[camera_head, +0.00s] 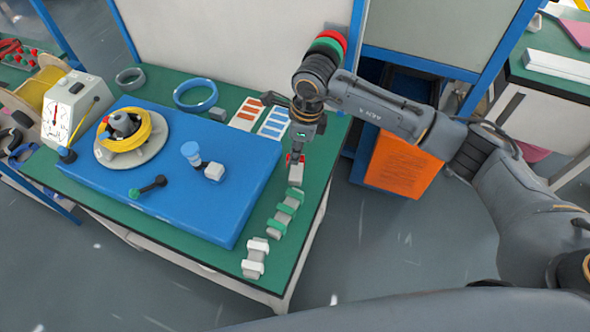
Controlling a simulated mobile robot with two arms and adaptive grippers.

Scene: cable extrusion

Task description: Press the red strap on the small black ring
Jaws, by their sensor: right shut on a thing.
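My right gripper (296,152) points down at the right edge of the green table, shut on a small red piece (290,159) that looks like the red strap. The piece is mostly hidden by the fingers. It sits at the top of a pale grey block (296,176); I cannot tell whether it is clear of the block. A small dark grey ring (130,78), likely the small black ring, lies flat at the table's back left, well away from the gripper. My left gripper is not in view.
A blue board (215,215) covers most of the green table (170,80), carrying a yellow cable coil (125,131). A larger blue ring (195,96) lies behind it. Green straps (286,208) and white straps (255,256) stand along the right edge. A meter box (75,107) stands left.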

